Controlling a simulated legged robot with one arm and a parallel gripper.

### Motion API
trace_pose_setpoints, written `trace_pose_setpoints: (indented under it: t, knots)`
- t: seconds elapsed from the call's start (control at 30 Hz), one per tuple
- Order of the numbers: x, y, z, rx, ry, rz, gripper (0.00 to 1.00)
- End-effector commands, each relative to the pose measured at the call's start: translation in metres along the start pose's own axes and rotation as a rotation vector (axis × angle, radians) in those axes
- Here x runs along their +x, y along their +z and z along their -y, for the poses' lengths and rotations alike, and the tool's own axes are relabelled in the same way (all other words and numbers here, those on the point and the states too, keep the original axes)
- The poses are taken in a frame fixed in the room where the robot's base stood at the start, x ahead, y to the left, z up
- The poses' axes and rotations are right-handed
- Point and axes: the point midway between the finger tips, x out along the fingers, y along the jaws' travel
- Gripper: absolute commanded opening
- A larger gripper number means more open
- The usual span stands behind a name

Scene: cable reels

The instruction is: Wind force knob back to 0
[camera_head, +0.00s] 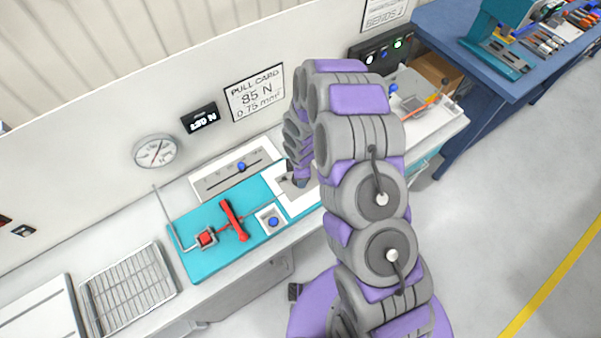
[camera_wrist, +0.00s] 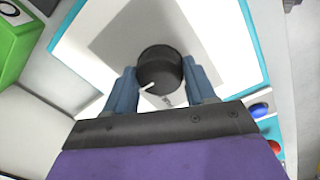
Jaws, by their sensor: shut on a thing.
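The force knob (camera_wrist: 161,66) is a round black knob with a white pointer line, on a white plate (camera_wrist: 112,22) in the wrist view. Its pointer is turned toward the lower left of that picture. My gripper (camera_wrist: 161,84) has its two blue-grey fingers on either side of the knob, shut on it. In the head view my gripper (camera_head: 300,180) reaches down to the white plate on the teal board (camera_head: 190,262), and my gripper and arm hide the knob. A small dark display (camera_head: 201,118) on the wall shows a number in N that is hard to read.
A red lever (camera_head: 233,221), a red clamp block (camera_head: 206,238) and a blue button (camera_head: 273,221) are left of my gripper. A slider panel with a blue knob (camera_head: 241,167) is behind. A dial gauge (camera_head: 155,151) and a card reading 85 N (camera_head: 255,93) are on the wall.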

Motion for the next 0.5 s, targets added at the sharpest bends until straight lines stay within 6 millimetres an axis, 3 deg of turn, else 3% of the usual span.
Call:
trace_pose_setpoints:
  t: [0.5]
  knots:
    - [-0.0011, -0.0005, -0.0041, -0.046, 0.01, -0.004, 0.25]
